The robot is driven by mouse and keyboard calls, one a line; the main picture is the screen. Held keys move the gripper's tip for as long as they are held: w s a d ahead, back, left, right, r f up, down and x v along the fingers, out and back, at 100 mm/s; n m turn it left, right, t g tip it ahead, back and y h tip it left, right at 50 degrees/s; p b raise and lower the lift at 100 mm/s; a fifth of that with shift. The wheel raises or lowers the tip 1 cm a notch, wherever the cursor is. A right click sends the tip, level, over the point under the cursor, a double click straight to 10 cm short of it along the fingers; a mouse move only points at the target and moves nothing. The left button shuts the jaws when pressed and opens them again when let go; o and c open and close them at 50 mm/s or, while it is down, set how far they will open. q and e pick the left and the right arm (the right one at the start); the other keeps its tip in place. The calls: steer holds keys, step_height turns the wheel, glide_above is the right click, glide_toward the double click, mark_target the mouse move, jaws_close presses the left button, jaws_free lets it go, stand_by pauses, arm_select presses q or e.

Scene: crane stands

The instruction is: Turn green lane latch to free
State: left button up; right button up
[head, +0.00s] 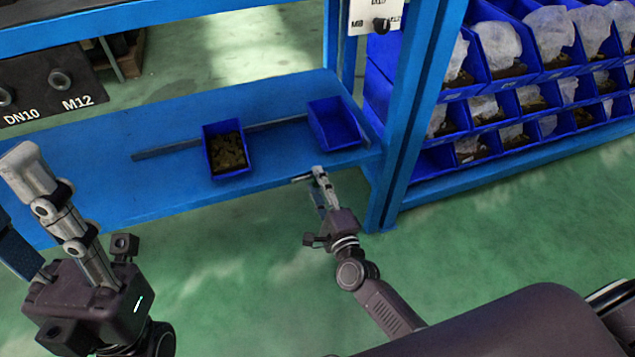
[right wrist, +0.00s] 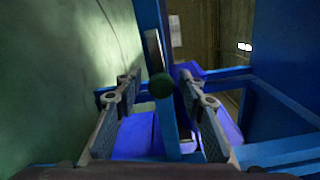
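A dark green round knob (right wrist: 161,85) shows in the middle of the right wrist view, apart from both fingers. In the head view, a dark knob (head: 380,26) sits on a pale plate marked M8 and M12 at the top; I cannot tell its colour there or which way it is turned. My right gripper (head: 318,175) is in front of the blue shelf's front edge, below the bins.
A blue shelf (head: 110,122) carries a blue bin with dark parts (head: 226,149) and an emptier blue bin (head: 333,123). A dark plate marked DN10 and M12 (head: 45,85) is at left. A blue post (head: 412,110) stands right, beside racked bins (head: 500,45).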

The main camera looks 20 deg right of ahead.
steer(key=shift+s, duration=0.5)
steer(key=s, duration=1.1)
steer(key=shift+d, duration=0.25)
